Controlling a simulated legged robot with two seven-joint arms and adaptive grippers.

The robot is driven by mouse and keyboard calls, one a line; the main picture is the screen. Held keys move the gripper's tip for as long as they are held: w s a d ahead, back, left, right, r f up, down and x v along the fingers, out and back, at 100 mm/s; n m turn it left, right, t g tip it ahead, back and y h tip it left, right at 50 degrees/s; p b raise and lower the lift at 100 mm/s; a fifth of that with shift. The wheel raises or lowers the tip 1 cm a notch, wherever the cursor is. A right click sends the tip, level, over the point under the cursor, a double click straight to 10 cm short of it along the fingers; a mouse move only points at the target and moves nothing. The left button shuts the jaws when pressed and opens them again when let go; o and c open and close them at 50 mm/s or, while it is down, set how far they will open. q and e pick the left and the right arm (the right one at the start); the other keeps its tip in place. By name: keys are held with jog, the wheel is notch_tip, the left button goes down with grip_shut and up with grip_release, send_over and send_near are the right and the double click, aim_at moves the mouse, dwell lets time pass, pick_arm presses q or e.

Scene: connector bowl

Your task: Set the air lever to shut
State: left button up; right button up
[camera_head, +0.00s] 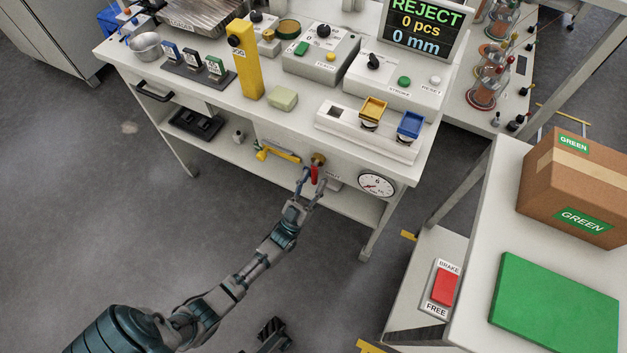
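The air lever is most likely the red handle (314,174) below a brass valve fitting (319,159) on the bench's front panel. It points downward, beside the round pressure gauge (376,186). My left gripper (311,181) is at the red handle, with its fingers apart and one on each side of it. I cannot tell whether either finger touches it. A small label beside the valve is partly hidden and too small to read. A dark part at the bottom edge (268,335) may be my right gripper; its fingers cannot be made out.
A yellow handle (278,151) sits left of the valve under the bench top (315,92). A lower shelf (222,146) holds a black tray. On the right, a side table (483,255) carries a cardboard box (575,187) and a green mat (555,305). Open floor lies at left.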

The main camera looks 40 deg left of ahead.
pick_arm(q)
jog(key=shift+f, duration=0.1)
jog(key=shift+s+f, duration=0.2)
jog(key=v, duration=1.1)
jog(key=shift+f, duration=0.2)
jog(key=shift+s, duration=0.15)
